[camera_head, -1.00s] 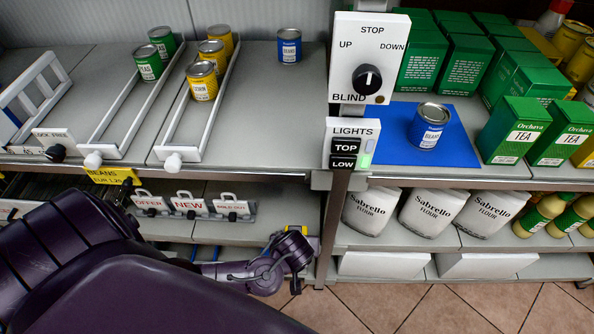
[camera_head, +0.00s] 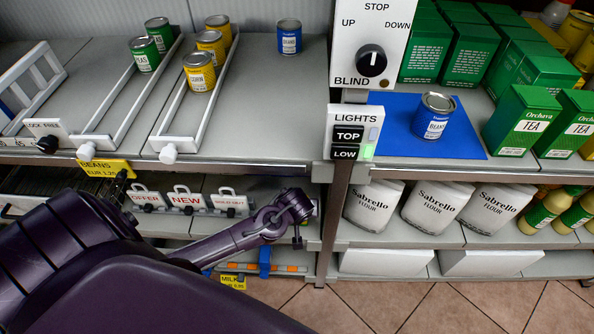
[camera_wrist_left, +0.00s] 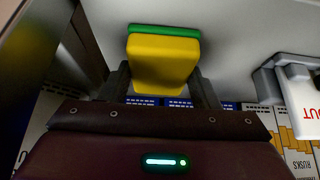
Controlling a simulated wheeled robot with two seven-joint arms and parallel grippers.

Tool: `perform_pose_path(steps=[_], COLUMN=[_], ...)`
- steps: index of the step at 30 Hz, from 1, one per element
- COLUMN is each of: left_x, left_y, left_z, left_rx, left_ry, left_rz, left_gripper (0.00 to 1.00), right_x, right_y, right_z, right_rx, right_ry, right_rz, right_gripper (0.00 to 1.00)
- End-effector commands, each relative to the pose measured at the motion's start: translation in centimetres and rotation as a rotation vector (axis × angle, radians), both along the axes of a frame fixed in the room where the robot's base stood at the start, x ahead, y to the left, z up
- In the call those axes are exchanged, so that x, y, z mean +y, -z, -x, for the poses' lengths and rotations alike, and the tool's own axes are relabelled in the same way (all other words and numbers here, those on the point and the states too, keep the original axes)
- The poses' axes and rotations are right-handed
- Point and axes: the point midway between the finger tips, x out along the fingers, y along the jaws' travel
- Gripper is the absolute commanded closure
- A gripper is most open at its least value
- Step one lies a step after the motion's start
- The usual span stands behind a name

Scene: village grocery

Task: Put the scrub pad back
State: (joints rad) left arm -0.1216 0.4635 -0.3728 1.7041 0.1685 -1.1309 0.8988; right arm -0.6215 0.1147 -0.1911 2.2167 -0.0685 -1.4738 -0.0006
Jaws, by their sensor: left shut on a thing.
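The scrub pad (camera_wrist_left: 163,65) is a yellow block with a green layer along its far edge. It shows in the left wrist view, between the two dark fingers of my left gripper (camera_wrist_left: 163,88), which is shut on it. A pale grey shelf surface lies behind the pad; I cannot tell whether they touch. In the head view my left gripper (camera_head: 300,208) is in front of the lower shelf, left of the upright post, and the pad is almost wholly hidden there. My right gripper is in neither view.
Label holders (camera_head: 186,199) stand on the lower shelf, left of my gripper. The grey post (camera_head: 338,215) and flour bags (camera_head: 437,208) are to the right. In the wrist view a white holder (camera_wrist_left: 300,88) is at the right, and boxes (camera_wrist_left: 300,135) show below.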

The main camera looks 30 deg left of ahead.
Motion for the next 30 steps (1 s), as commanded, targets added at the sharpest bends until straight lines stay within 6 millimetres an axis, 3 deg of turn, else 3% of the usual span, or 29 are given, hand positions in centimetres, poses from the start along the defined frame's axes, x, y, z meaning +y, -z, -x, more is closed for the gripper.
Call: perform_pose_path(steps=[8,9,14,22,26,30], left_x=[0.0,0.0,0.0,0.0,-0.2,-0.9], left_y=[0.2,0.2,0.2,0.1,-0.9,-3.3], left_z=[0.0,0.0,0.0,0.0,0.3,1.4], left_rx=[-0.001,-0.002,-0.002,-0.001,-0.001,-0.002], left_ry=[0.000,0.000,0.000,0.000,0.001,0.002], left_rz=[0.001,0.001,0.001,0.000,0.000,0.001], left_gripper=[0.63,0.42,0.23,0.23,0.23,0.23], right_x=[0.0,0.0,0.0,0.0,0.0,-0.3], right_y=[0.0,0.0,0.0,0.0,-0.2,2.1], right_z=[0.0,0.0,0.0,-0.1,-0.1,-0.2], right_rx=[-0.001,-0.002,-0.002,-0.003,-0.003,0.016], right_ry=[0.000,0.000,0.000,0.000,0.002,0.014], right_rz=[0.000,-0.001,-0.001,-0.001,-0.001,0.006], right_gripper=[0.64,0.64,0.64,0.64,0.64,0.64])
